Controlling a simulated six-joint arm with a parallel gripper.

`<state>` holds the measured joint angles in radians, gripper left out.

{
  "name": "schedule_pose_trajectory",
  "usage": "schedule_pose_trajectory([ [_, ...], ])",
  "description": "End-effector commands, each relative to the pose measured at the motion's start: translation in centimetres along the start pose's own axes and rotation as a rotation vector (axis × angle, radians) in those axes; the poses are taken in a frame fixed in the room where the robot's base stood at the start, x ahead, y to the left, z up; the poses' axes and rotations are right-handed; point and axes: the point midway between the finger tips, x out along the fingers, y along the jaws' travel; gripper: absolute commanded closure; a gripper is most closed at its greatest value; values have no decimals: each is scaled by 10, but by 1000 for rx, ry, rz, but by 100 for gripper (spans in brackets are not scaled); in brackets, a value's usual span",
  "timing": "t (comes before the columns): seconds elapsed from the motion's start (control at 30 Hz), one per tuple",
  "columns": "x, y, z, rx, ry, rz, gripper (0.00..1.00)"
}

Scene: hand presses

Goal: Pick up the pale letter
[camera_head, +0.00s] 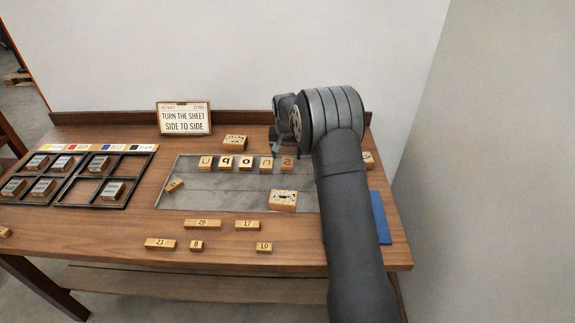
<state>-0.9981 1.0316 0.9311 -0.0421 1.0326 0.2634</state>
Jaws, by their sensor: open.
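A row of wooden letter blocks stands on the grey slab (185,197). From left they are a block (206,162), one like a "q" (225,163), an "o" (245,164), one like an "n" (266,165) and one like an "s" (287,164). The last two letters look fainter and browner than the dark ones; I cannot tell surely which is the pale letter. My gripper (284,146) is open, just behind and above the right end of the row. My arm's wrist partly hides its fingers, and no block shows between them.
Patterned blocks lie behind the row (235,142) and in front of it (283,200). A small block (175,185) lies at the slab's left. Numbered wooden pieces (202,223) lie in front. A black-framed tray (75,190) is left, a sign (184,119) behind. My arm covers the right side.

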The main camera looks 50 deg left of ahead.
Motion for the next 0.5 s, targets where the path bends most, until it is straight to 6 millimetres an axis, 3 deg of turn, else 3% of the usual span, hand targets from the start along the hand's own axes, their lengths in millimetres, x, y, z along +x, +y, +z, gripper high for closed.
schedule_pose_trajectory([
  [0.23,36,3,-1,0,-1,0,34],
  [0.47,40,3,-1,0,0,0,34],
  [0.5,40,3,-1,0,0,0,38],
])
